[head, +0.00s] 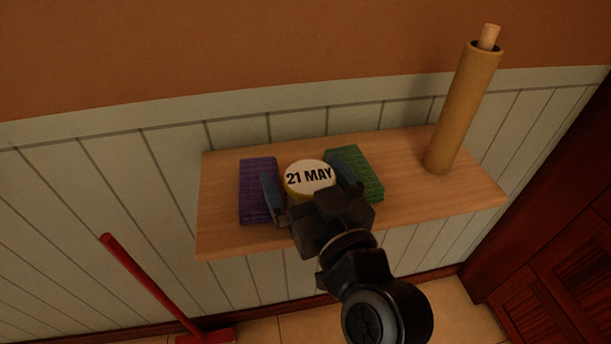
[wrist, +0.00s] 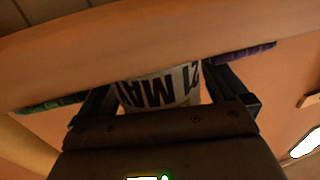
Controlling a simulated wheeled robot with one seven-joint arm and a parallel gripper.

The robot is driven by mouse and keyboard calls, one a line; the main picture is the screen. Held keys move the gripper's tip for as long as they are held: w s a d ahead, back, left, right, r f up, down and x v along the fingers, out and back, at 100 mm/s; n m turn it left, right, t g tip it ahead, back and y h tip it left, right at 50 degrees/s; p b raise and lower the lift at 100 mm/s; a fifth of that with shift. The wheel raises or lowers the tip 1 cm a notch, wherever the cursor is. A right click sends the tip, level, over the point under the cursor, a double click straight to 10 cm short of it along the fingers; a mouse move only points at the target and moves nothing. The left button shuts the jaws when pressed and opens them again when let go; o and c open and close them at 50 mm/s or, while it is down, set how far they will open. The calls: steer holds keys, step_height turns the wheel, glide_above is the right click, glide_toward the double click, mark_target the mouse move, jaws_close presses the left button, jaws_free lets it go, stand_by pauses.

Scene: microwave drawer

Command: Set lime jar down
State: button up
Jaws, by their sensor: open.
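The jar (head: 309,172) has a round white top marked "21 MAY" and a yellow side. It stands upright on the wooden shelf (head: 225,236), between a purple block and a green block. My gripper (head: 309,186) is open, with one finger on each side of the jar. In the wrist view, the "21 MAY" marking of the jar (wrist: 158,90) shows between the two fingers of my gripper (wrist: 160,95). Whether the fingers touch the jar I cannot tell. The gripper body hides the jar's near lower side.
The purple block (head: 258,185) is close to the left finger and the green block (head: 362,180) close to the right one. A tall tan roll (head: 463,110) stands at the shelf's right end. A red-handled tool (head: 150,285) leans below left.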

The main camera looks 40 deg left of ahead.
steer(key=b+v, duration=0.2)
steer(key=v, duration=1)
steer(key=shift+b, duration=0.4)
steer(key=shift+r, duration=0.1)
steer(key=s+d+f+m+t+h, duration=0.25)
steer(key=d+f+m+h, duration=0.2)
steer(key=d, duration=0.55)
steer(key=s+d+f+m+t+h, duration=0.2)
steer(key=d+f+m+t+h, duration=0.15)
steer(key=d+f, duration=0.4)
steer(key=s+d+r+m+h, duration=0.3)
steer(key=s+d+h, duration=0.4)
steer(key=s+d, duration=0.8)
steer(key=s+m, duration=0.1)
steer(key=s, duration=0.1)
steer(key=shift+s+d+r+h, duration=0.25)
steer(key=shift+s+h, duration=0.15)
